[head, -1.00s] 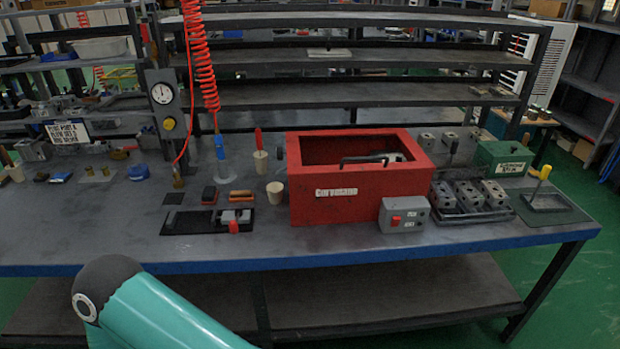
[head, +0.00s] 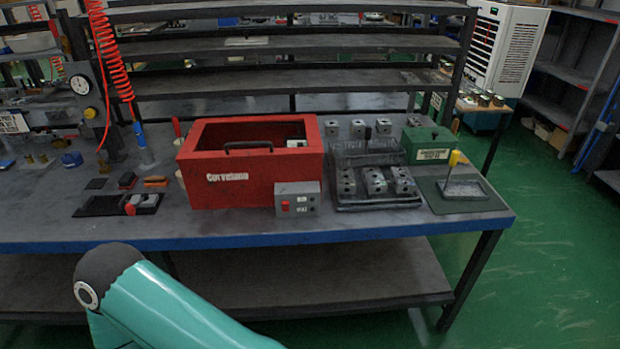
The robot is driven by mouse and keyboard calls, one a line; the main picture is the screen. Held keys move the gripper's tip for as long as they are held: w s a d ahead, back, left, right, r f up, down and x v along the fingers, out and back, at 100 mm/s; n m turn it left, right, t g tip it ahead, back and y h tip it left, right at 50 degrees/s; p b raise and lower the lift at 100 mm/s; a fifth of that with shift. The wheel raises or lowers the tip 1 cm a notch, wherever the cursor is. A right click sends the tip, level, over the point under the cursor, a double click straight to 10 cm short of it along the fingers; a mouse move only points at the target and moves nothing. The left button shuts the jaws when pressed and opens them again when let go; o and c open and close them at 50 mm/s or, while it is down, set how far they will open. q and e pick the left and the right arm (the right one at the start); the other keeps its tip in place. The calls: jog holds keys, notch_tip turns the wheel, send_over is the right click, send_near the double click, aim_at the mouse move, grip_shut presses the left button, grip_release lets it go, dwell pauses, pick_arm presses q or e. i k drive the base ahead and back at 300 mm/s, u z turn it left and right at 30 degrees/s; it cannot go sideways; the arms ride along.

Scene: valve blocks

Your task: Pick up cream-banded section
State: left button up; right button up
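Several grey valve blocks (head: 375,181) with round dark bores stand in a row in a dark tray (head: 380,206) on the workbench, right of the red box. More grey blocks, one of them a block (head: 332,128) at the left end, stand spaced in a row farther back. The blocks are too small here to tell which one has a cream band. Neither of my grippers is in the picture. Only a teal link of my arm with a dark round cap shows at the bottom left, in front of the bench.
A red box (head: 235,188) with a black handle stands mid-bench, with a grey switch box (head: 298,198) before it. A green box (head: 427,145) and a yellow-handled tool (head: 453,165) on a dark mat (head: 427,186) are at the right. Shelves (head: 290,80) rise behind.

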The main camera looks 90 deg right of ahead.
aim_at(346, 180)
jog(key=z, duration=0.25)
jog(key=k, duration=0.25)
jog(key=u, duration=1.1)
jog(key=i, duration=0.1)
jog(key=z, duration=3.05)
jog(key=i, duration=0.45)
jog(key=z, duration=0.15)
jog(key=i, duration=0.6)
jog(key=u, duration=0.2)
jog(key=k, duration=0.95)
jog(key=z, duration=0.15)
jog(key=i, duration=0.9)
